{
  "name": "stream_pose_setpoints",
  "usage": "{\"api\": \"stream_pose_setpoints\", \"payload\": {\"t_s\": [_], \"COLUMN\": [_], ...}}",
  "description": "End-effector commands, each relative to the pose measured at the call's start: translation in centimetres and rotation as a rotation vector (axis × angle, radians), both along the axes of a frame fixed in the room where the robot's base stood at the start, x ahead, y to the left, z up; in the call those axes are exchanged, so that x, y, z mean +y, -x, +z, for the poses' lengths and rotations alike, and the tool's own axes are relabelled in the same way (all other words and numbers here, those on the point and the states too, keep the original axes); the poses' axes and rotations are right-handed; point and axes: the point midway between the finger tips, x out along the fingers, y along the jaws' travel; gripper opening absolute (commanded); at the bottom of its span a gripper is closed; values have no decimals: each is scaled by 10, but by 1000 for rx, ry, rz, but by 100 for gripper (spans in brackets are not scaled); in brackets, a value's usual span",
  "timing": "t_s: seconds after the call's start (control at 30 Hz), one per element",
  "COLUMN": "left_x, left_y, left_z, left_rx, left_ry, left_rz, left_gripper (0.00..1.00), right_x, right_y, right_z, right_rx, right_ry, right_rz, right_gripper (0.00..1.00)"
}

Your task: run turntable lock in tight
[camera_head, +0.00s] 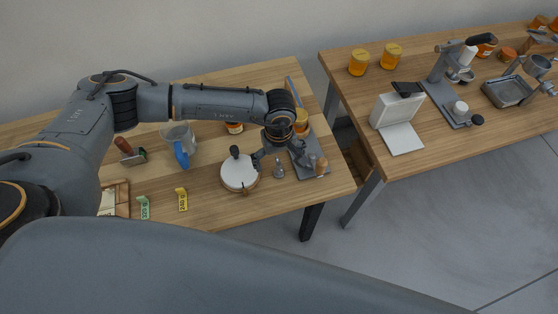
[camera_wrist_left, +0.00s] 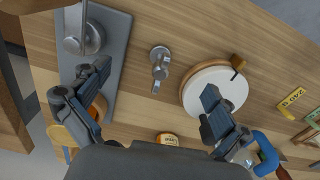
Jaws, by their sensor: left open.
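The turntable, a round white disc (camera_head: 238,174) on a wooden base, sits on the near table; it also shows in the left wrist view (camera_wrist_left: 214,90). A small dark block with a wooden part (camera_wrist_left: 237,62) is at its rim. A small metal fitting with a wing-like top (camera_head: 279,172) stands beside the turntable, apart from it; in the wrist view this metal fitting (camera_wrist_left: 160,62) lies between the finger lines. I cannot tell which piece is the lock. My left gripper (camera_head: 279,156) is open and empty above the fitting, fingers (camera_wrist_left: 155,82) spread wide. My right gripper is not in view.
A grey plate (camera_wrist_left: 118,50) with a metal cylinder and a jar stands close beside the gripper. A clear jug (camera_head: 178,140) with a blue handle, a yellow tag (camera_head: 182,199) and a green tag (camera_head: 143,207) are left. A second table (camera_head: 440,150) holds jars and devices.

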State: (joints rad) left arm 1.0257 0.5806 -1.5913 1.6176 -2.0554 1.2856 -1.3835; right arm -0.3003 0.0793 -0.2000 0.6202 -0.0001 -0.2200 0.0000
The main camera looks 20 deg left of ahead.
Motion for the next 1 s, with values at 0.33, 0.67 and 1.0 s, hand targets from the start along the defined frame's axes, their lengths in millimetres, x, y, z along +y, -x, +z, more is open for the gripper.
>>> {"api": "stream_pose_setpoints", "payload": {"t_s": [0.33, 0.67, 1.0], "left_x": [0, 0, 0], "left_y": [0, -1, 0], "left_z": [5, 37, 69], "left_rx": [-1, -2, -1], "left_ry": [1, 1, 1], "left_rz": [0, 1, 0], "left_gripper": [100, 100, 100], "right_x": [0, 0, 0], "right_y": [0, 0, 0], "right_z": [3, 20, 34], "right_rx": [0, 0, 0], "right_ry": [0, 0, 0], "right_rz": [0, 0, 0], "right_gripper": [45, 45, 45]}}
